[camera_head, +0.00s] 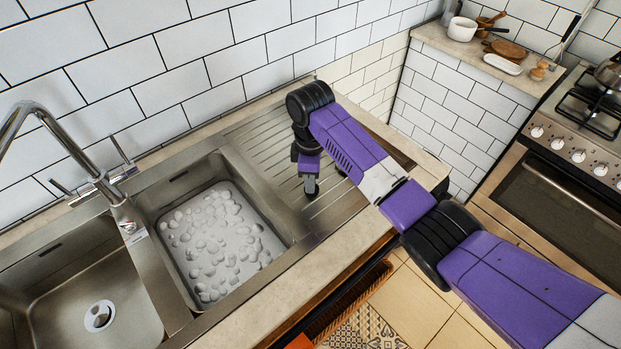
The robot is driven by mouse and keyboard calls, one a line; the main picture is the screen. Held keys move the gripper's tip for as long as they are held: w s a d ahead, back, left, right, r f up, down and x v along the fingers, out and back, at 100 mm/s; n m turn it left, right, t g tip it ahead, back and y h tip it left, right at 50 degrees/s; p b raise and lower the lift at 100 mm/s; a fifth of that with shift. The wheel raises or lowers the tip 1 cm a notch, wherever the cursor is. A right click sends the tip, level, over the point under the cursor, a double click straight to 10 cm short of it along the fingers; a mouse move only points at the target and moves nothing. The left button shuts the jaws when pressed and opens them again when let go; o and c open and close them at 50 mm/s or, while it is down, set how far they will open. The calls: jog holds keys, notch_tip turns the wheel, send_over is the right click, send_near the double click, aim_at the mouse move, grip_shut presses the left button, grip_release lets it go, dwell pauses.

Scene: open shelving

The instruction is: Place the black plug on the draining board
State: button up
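My gripper (311,188) points down over the ribbed metal draining board (262,150), right of the sink basins. Its fingertips are small and dark, and I cannot tell whether they are open or shut, or touch the board. A small dark shape (341,171) shows at the edge of my purple arm, over the board. It may be the black plug, but most of it is hidden, so I cannot be sure. No other black plug shows clearly.
The right basin (172,204) holds pale, foamy-looking lumps. The left basin (55,280) has a round drain fitting (99,316). A chrome tap (120,200) stands behind them. A tiled wall bounds the back. A counter with crockery and a stove (575,150) stand right.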

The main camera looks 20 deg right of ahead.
jog(key=shift+o, duration=1.3)
jog(key=shift+r, duration=0.1)
notch_tip(320, 180, up, 12)
jog(key=p, duration=0.1)
